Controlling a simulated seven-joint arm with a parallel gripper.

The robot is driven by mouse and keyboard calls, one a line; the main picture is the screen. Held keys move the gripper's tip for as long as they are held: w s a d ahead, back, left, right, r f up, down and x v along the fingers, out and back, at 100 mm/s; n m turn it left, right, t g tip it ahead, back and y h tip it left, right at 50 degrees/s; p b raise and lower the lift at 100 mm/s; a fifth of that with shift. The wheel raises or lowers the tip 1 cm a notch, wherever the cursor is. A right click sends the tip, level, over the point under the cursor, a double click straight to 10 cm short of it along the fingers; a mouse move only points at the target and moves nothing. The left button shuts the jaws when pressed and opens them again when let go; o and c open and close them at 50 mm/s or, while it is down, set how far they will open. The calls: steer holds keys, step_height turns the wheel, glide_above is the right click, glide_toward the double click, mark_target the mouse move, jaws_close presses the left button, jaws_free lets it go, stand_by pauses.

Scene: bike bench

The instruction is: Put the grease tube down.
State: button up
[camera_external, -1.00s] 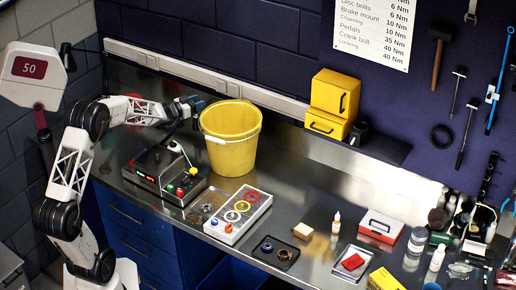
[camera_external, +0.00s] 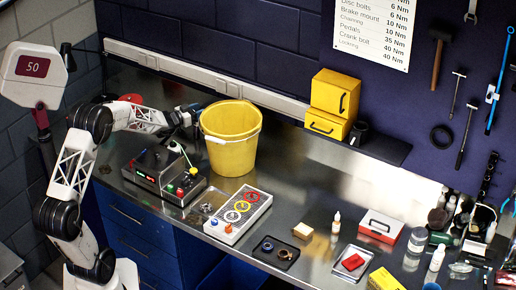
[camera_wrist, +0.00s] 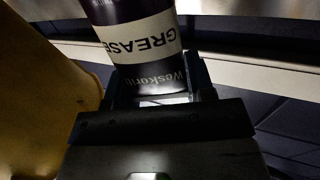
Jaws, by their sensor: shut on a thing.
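The grease tube (camera_wrist: 140,45) is dark with a pale band reading "GREASE". It fills the upper middle of the wrist view. My gripper (camera_wrist: 160,97) is shut on its near end. In the external view my gripper (camera_external: 188,114) is low over the back of the bench, just left of the yellow bucket. The tube is mostly hidden there by my gripper and the bucket. I cannot tell whether it touches the bench.
The yellow bucket (camera_external: 230,150) stands close on the right and also shows in the wrist view (camera_wrist: 40,90). A control box (camera_external: 165,172) with buttons is in front of my gripper. A red object (camera_external: 131,98) lies behind my forearm. A pale trunking strip (camera_external: 200,80) runs along the wall.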

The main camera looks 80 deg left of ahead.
steer(key=shift+f, duration=0.1)
steer(key=o, duration=1.2)
steer(key=shift+o, duration=0.2)
steer(key=shift+s+d, duration=0.15)
steer(key=shift+s, duration=0.25)
steer(key=v, duration=0.6)
steer(key=shift+s+d, duration=0.15)
steer(key=shift+s, duration=0.15)
